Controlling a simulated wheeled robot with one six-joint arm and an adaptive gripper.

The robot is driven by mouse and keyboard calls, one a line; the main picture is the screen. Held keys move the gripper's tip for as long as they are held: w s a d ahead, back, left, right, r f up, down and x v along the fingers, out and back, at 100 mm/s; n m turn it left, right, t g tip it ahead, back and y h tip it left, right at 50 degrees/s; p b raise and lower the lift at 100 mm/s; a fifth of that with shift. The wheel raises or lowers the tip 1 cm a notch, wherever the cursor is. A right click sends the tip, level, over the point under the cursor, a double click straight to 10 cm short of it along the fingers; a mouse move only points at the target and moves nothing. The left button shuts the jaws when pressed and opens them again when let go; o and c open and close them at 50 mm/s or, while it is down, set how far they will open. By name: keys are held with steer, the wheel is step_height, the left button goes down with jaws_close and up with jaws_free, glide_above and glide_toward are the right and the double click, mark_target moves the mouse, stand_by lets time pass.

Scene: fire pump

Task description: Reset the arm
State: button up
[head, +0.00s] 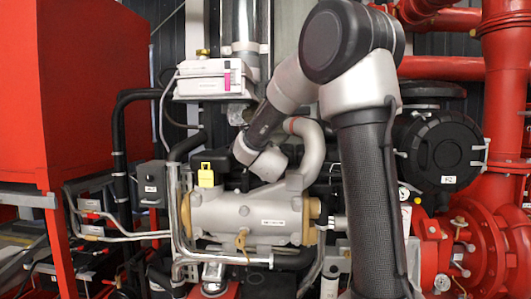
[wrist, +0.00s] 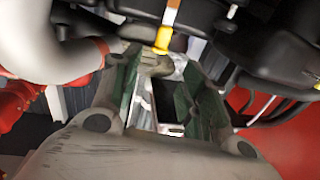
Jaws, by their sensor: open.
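My arm rises in front of the engine in the head view, bends at the top and slopes down left to its wrist (head: 262,158), close above the silver cylinder of the engine (head: 245,212). My gripper's fingers cannot be clearly made out in the head view. In the wrist view my gripper (wrist: 158,70) is open, its two greenish-sided fingers apart, with nothing seen held between them. A yellow-ended part (wrist: 163,40) shows just beyond the fingertips; I cannot tell whether it touches them.
A white box (head: 205,80) is above left, a black round housing (head: 440,150) at right. Red pump pipes (head: 505,90) fill the right side, a red cabinet (head: 85,85) the left. Room around the wrist is tight.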

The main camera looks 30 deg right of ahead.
stand_by(0.3)
steer(key=s+a+f+n+g+y, duration=0.25)
steer(key=s+a+f+y, duration=0.2)
steer(key=f, duration=0.25)
steer(key=s+a+f+n+g+y, duration=0.1)
steer(key=s+a+f+g+y, duration=0.3)
steer(key=a+f, duration=0.25)
steer(key=s+d+n+g, duration=0.1)
steer(key=s+d+g, duration=0.2)
steer(key=s, duration=2.9)
steer(key=g+h, duration=0.1)
steer(key=g, duration=0.1)
steer(key=shift+r+g, duration=0.15)
steer(key=shift+g, duration=0.2)
